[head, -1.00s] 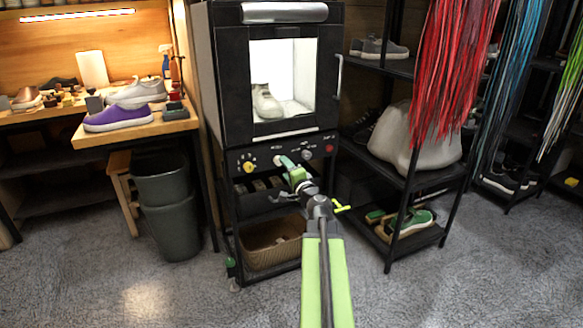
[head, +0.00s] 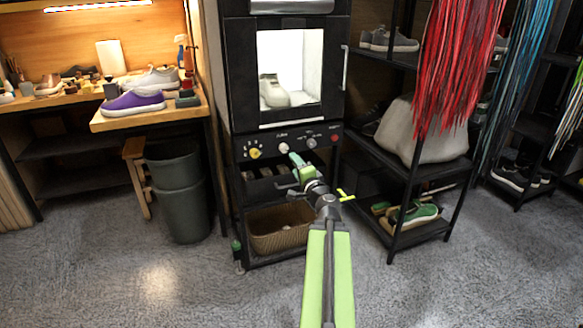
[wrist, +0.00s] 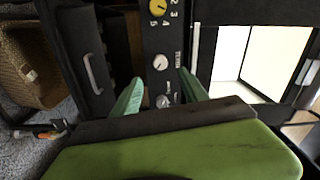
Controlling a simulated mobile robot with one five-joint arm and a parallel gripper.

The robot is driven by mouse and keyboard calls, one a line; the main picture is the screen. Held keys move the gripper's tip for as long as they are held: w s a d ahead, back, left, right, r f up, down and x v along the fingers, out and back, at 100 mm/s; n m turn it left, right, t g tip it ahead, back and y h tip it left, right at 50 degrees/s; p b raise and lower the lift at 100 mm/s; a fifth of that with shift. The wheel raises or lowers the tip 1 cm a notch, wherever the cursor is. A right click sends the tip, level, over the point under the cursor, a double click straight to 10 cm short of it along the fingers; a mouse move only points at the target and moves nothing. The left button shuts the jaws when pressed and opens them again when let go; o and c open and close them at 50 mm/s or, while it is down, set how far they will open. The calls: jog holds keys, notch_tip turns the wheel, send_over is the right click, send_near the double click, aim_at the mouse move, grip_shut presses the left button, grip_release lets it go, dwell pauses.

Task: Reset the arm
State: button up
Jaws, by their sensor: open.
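My arm reaches forward from the bottom of the head view, with my gripper (head: 297,162) in front of the black cleaning cabinet's control panel (head: 322,139). In the wrist view my gripper (wrist: 160,95) shows two pale green fingers spread apart, with nothing between them. The panel's knobs show beyond the fingertips: a yellow knob (wrist: 157,8) and white knobs, one of them (wrist: 160,62) nearly between the tips. I cannot tell whether the fingers touch the panel. A pale shoe (head: 273,91) stands inside the lit cabinet (head: 327,70), behind its window.
A wicker basket (head: 280,238) sits on the cabinet's low shelf. A black shoe rack (head: 407,150) stands close on the right. On the left are dark bins (head: 182,215) and a wooden bench (head: 112,121) with a purple shoe (head: 133,103). The grey floor in front is clear.

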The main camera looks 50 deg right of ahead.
jog(key=shift+s+d, duration=0.2)
jog(key=shift+d, duration=0.05)
